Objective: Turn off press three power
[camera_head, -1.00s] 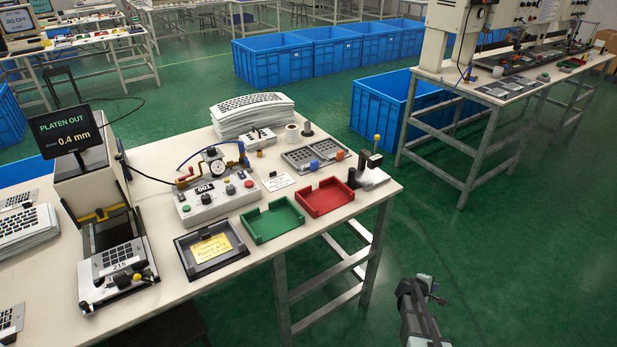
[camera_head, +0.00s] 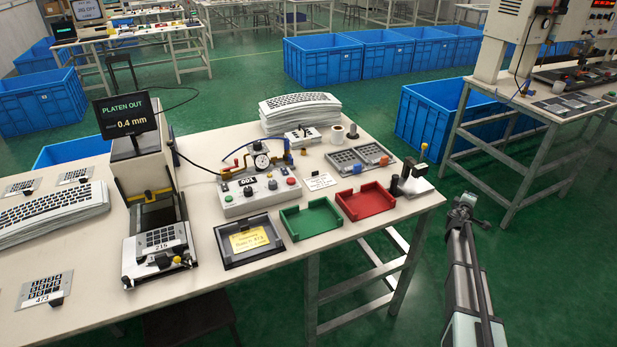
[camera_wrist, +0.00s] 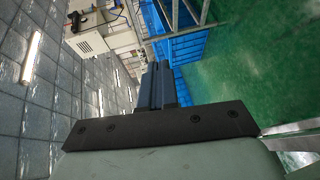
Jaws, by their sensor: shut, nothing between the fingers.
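A grey control box (camera_head: 262,196) stands on the near table, with a small plate that seems to read 003. It carries a red button (camera_head: 291,181), a green button, dark knobs and a round gauge (camera_head: 262,161). Which control is the power is too small to tell. The press (camera_head: 145,180) stands left of it, with a screen (camera_head: 127,115) reading "PLATEN OUT 0.4 mm". My gripper (camera_head: 463,204) is shut and empty, off the table's right end, well apart from the box. Its fingers (camera_wrist: 158,86) are together in the wrist view.
A black tray (camera_head: 250,241), a green tray (camera_head: 311,218) and a red tray (camera_head: 366,201) lie along the table's front. A small stand (camera_head: 418,180) rises at its right corner. Another bench (camera_head: 545,112) stands at the right. Green floor lies free between them.

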